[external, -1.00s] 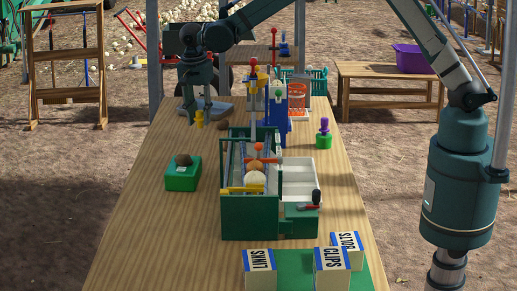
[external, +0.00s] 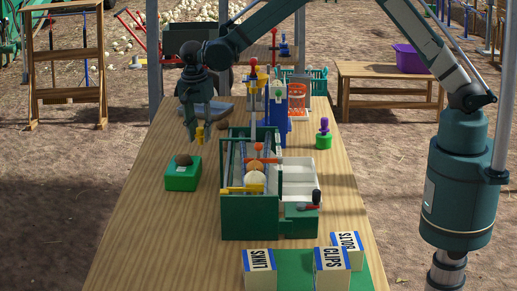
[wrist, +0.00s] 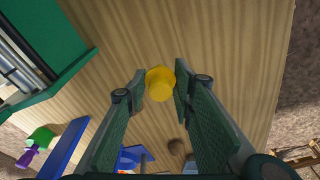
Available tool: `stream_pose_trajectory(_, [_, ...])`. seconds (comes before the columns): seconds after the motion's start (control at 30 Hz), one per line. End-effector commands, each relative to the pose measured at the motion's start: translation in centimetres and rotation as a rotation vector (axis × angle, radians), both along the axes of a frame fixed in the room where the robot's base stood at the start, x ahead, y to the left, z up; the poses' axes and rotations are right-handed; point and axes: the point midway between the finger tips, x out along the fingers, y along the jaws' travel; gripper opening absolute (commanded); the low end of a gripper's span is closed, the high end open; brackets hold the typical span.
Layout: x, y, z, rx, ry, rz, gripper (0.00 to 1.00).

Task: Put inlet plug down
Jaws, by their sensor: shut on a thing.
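The yellow inlet plug (external: 200,138) is held between the fingertips of my gripper (external: 196,130), over the left part of the wooden table beyond the green box. In the wrist view the plug (wrist: 160,84) sits between the two green fingertips of my gripper (wrist: 160,78), with bare wood behind it. My gripper is shut on it and points down. I cannot tell whether the plug's bottom touches the table.
The green elevator machine (external: 248,222) stands right of the plug. A green box with a brown lump on top (external: 182,178) is in front of it. A brown lump (external: 222,126) lies close by on the right. Bare wooden table (external: 150,215) surrounds these.

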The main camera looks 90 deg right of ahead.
Motion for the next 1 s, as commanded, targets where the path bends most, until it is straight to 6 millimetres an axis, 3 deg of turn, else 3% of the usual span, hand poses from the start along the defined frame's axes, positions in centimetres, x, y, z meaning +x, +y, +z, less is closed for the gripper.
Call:
stream_pose_trajectory(0.47, [0.0, 0.0, -1.0, 0.0, 0.0, 0.0, 0.17])
stream_pose_trajectory(0.8, [0.0, 0.0, -4.0, 0.0, 0.0, 0.0, 0.17])
stream_pose_trajectory(1.0, [0.0, 0.0, -4.6, 0.0, 0.0, 0.0, 0.17])
